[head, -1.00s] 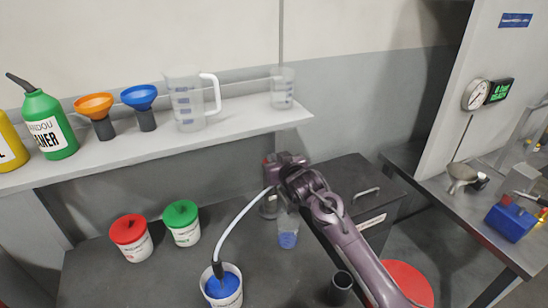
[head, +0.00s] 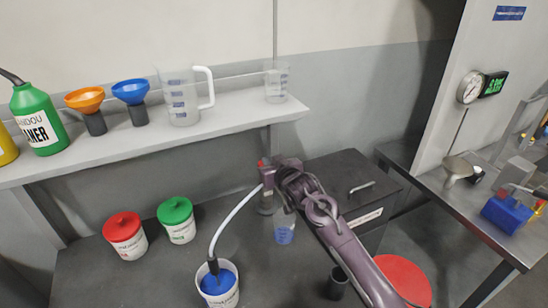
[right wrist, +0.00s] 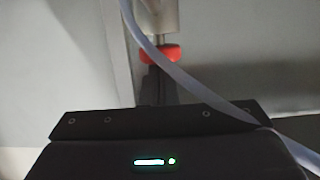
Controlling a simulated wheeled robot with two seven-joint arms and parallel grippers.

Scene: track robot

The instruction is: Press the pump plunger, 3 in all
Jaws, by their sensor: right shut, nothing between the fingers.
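The pump (head: 266,204) stands as a grey cylinder on the dark bench in the head view, its upper part hidden by my right gripper (head: 268,170). A red piece (head: 262,162) shows at the gripper's tip. In the right wrist view, the shut, empty fingers (right wrist: 156,82) end close to a red disc (right wrist: 160,53), which sits on a grey cylinder; I cannot tell whether they touch. A pale hose (head: 234,217) runs from the pump to a white bucket of blue liquid (head: 220,277). A clear beaker (head: 284,231) with some blue liquid stands beside the pump. My left gripper is out of view.
A red-lidded tub (head: 124,235) and a green-lidded tub (head: 177,219) stand left on the bench. A dark cup (head: 337,282) stands near my right arm. A shelf (head: 220,127) with funnels and jugs runs above. A dark cabinet (head: 350,185) is behind the arm.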

